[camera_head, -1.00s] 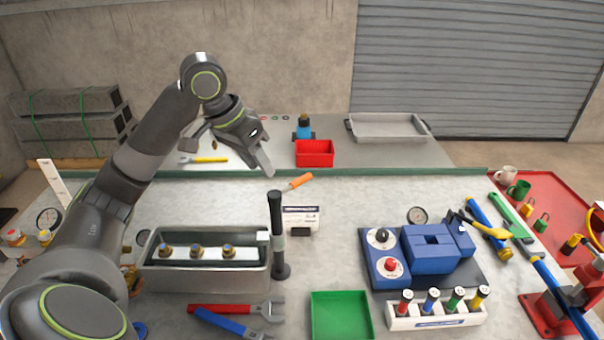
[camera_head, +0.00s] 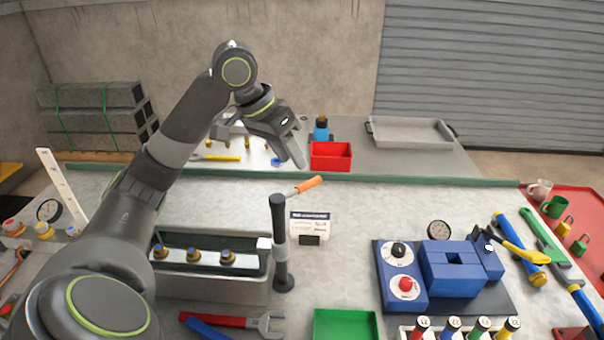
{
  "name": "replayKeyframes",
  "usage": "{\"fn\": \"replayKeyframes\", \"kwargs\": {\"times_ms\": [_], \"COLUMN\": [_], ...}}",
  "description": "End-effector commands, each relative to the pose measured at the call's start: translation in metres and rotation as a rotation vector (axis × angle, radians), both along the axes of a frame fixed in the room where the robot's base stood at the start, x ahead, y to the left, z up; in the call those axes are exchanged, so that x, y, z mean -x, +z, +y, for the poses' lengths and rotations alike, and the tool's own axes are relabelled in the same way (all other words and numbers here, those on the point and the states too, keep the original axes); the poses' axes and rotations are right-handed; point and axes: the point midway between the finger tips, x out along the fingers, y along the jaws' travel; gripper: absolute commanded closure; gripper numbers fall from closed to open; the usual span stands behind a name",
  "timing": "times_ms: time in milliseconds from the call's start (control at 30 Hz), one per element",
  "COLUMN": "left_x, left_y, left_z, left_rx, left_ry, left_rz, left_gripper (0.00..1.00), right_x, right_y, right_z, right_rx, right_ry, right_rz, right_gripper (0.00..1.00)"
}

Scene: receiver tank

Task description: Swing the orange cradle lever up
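The orange lever (camera_head: 309,185) shows its orange grip and a short metal rod slanting down left behind the black post's head (camera_head: 278,202). Its pivot is hidden. A grey tank-like cradle (camera_head: 215,288) with several brass fittings stands left of the post. My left gripper (camera_head: 262,148) is above and behind the lever's left side, empty, with its fingers apart. Its right finger's tip ends just above the orange grip in the picture. I see a gap between them and no contact. My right gripper is not in view.
A red bin (camera_head: 331,156) and a blue-topped bottle (camera_head: 321,130) stand behind the lever. A white label card (camera_head: 309,224) stands in front of it. A blue control block (camera_head: 452,270) is at right, a green tray (camera_head: 345,325) in front.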

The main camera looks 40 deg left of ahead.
Motion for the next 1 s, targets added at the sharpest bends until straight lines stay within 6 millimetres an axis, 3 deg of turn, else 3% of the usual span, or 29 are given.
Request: {"fn": "replayKeyframes", "kwargs": {"times_ms": [133,300,500,767,1000], "left_x": [-0.009,-0.017,-0.021,-0.021,-0.021], "left_y": [-0.027,-0.048,-0.059,-0.060,-0.060], "left_z": [-0.009,-0.015,-0.017,-0.017,-0.017], "left_rx": [0.003,0.002,0.000,-0.001,-0.001], "left_ry": [-0.002,-0.002,0.000,0.000,0.000], "left_rz": [0.003,0.002,0.001,0.000,0.000], "left_gripper": [0.62,0.62,0.62,0.62,0.91], "right_x": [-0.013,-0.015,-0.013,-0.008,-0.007], "right_y": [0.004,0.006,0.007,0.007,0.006], "right_z": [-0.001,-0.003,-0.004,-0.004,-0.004], "right_rx": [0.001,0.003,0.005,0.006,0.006], "right_ry": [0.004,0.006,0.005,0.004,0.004], "right_rz": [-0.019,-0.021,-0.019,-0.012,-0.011], "right_gripper": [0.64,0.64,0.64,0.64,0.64]}}
